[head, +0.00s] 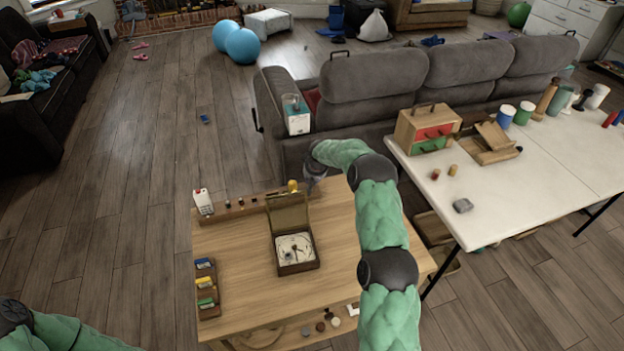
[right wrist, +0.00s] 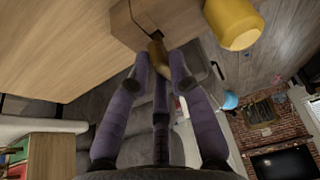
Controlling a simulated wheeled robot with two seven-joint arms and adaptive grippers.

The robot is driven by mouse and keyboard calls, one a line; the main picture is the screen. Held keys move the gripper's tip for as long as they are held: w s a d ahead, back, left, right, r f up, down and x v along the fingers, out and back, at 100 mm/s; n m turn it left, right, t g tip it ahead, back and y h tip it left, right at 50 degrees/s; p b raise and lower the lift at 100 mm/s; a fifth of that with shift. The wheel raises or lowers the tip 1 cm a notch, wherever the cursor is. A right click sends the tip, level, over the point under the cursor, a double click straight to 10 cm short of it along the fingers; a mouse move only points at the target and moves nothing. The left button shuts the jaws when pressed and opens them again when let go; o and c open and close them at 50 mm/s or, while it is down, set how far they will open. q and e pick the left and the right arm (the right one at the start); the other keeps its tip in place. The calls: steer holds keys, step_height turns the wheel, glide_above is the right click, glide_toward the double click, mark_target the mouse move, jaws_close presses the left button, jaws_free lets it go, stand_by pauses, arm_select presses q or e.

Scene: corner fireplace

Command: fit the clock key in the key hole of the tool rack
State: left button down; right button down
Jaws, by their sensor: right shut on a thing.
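The brass clock key (right wrist: 157,56) is held between the fingertips of my right gripper (right wrist: 160,68) in the right wrist view. Its far end points at a dark key hole (right wrist: 155,36) in the end of the wooden tool rack (right wrist: 122,24). The key's end is at or very near the hole; I cannot tell whether it is inside. In the head view my right gripper (head: 314,178) is at the right end of the tool rack (head: 240,209), along the table's back edge; the key is hidden there. My left gripper is out of view; only part of that arm shows.
An open wooden clock box (head: 297,268) with a raised lid stands in front of the rack on the wooden table (head: 240,262). A yellow object (right wrist: 232,20) stands close beside the key hole. A small tray (head: 208,312) lies at left. The grey sofa (head: 375,75) is behind.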

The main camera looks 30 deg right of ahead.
steer(key=shift+f+b, duration=0.75)
steer(key=shift+f, duration=0.25)
steer(key=c, duration=1)
jaws_free()
steer(key=shift+c, duration=0.2)
step_height(320, 180, up, 10)
steer(key=shift+r, duration=0.1)
